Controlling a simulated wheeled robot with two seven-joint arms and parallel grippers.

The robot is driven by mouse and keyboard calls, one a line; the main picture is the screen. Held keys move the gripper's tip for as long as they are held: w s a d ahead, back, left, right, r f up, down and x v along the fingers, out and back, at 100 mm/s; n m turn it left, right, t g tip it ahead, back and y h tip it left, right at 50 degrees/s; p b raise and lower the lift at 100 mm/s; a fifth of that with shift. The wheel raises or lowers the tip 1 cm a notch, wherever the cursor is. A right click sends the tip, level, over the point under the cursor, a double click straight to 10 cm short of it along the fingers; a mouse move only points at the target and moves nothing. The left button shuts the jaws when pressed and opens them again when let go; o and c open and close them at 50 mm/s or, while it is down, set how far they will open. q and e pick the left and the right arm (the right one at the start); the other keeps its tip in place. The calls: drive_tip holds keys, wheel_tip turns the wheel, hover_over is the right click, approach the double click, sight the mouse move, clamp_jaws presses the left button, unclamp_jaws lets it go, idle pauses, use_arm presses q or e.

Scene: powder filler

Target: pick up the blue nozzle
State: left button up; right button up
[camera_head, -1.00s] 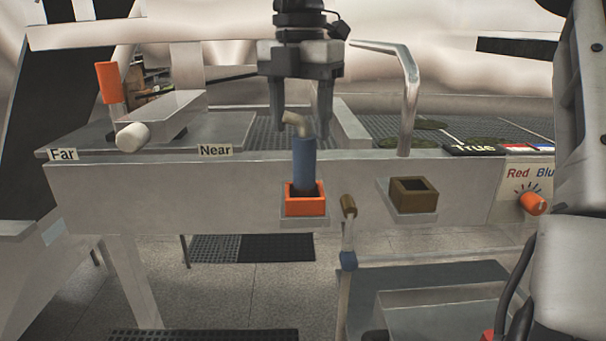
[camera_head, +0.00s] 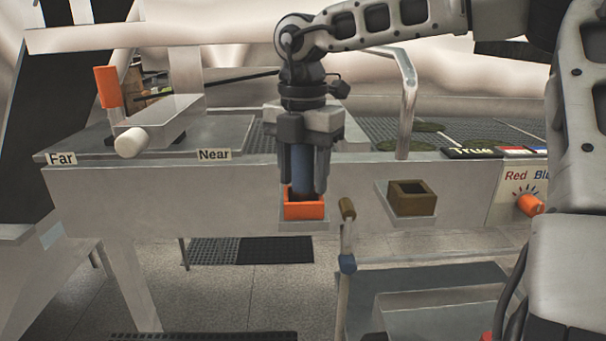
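The blue nozzle (camera_head: 302,168) stands upright in the orange square holder (camera_head: 305,210) on the front of the grey bench. My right gripper (camera_head: 303,188) points straight down over it, with one finger on each side of the blue body. The fingers look spread about as wide as before, and I cannot tell whether they touch the nozzle. The nozzle's bent beige top is hidden by the gripper. My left gripper is not in view.
A brown empty holder (camera_head: 412,198) sits to the right on the bench front. A curved metal pipe (camera_head: 406,95) rises behind it. A thin stand with a brown tip (camera_head: 347,209) is close by the orange holder. An orange knob (camera_head: 530,204) is at the right.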

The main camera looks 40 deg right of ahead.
drive_tip(key=c, duration=0.8)
drive_tip(key=shift+r, duration=0.1)
